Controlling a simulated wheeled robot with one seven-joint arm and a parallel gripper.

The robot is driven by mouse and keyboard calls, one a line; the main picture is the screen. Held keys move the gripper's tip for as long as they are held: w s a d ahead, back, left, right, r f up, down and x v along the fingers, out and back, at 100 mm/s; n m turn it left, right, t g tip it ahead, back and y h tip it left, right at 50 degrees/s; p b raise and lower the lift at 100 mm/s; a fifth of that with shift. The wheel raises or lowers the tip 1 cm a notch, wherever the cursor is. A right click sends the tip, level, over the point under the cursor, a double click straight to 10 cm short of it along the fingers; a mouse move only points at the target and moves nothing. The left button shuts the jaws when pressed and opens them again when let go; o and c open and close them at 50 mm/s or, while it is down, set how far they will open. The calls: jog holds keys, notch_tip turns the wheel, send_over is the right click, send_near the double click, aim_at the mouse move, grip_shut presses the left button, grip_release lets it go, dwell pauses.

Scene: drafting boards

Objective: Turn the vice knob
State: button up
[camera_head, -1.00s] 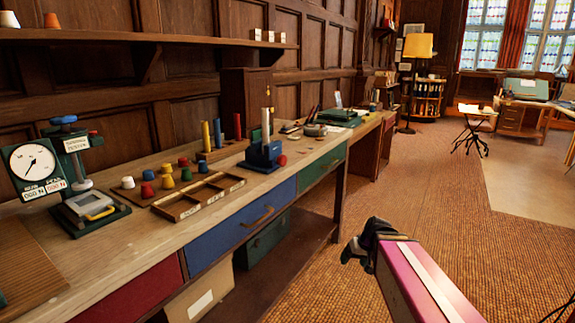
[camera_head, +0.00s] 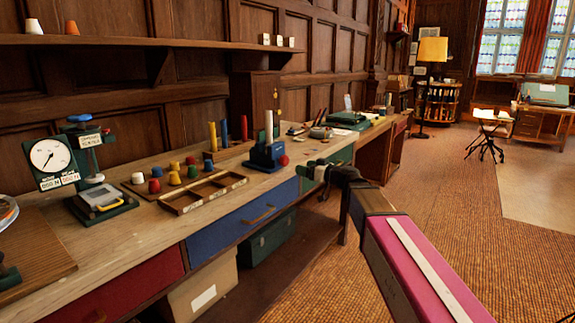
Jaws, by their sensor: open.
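A small blue vice (camera_head: 265,155) stands near the front edge of the workbench, right of the wooden sorting tray, with a pale upright cylinder in its jaws. Its round red knob (camera_head: 284,160) is on the right side, facing the front edge. My gripper (camera_head: 308,172) is at the end of my pink arm, in front of the bench, just right of and a little below the knob in the picture. It is open and looks apart from the knob. The fingers are small and dark here, and the exact gap to the knob is hard to judge.
The bench (camera_head: 150,230) carries a dial tester (camera_head: 85,175), a sorting tray (camera_head: 203,190) and several coloured pegs and weights left of the vice. A shelf (camera_head: 140,41) runs above. The carpeted floor (camera_head: 430,190) to the right is open.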

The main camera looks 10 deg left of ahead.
aim_at(287, 163)
jog(key=x, duration=0.9)
jog(key=shift+w+a, duration=0.1)
jog(key=shift+a, duration=0.2)
jog(key=shift+c, duration=0.2)
jog(key=c, duration=0.9)
